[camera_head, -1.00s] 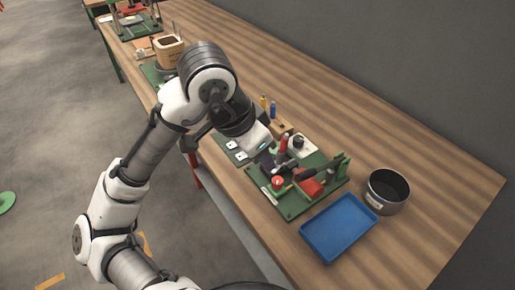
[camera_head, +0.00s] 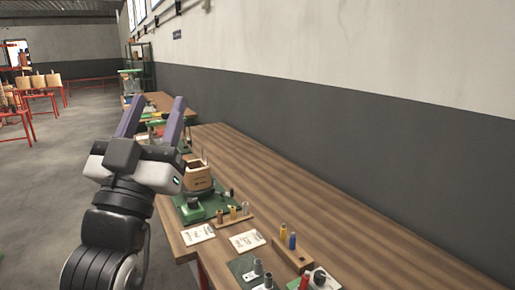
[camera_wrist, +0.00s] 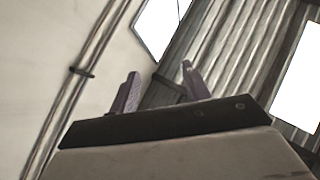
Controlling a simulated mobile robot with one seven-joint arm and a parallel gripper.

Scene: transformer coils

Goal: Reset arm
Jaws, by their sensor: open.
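My gripper (camera_head: 150,122) is raised at the left of the head view, above the near edge of the workbench (camera_head: 335,215). Its two purple-grey fingers stand apart and point up, with nothing between them. In the wrist view the fingers (camera_wrist: 158,90) are also spread and empty. That view faces the upper wall, a pipe, bright windows and the corrugated roof. My arm hangs below the gripper at the lower left of the head view.
White cards (camera_head: 246,240) and a wooden holder with coloured cylinders (camera_head: 293,254) lie nearer. The grey wall (camera_head: 360,130) bounds the right side. Open floor lies left.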

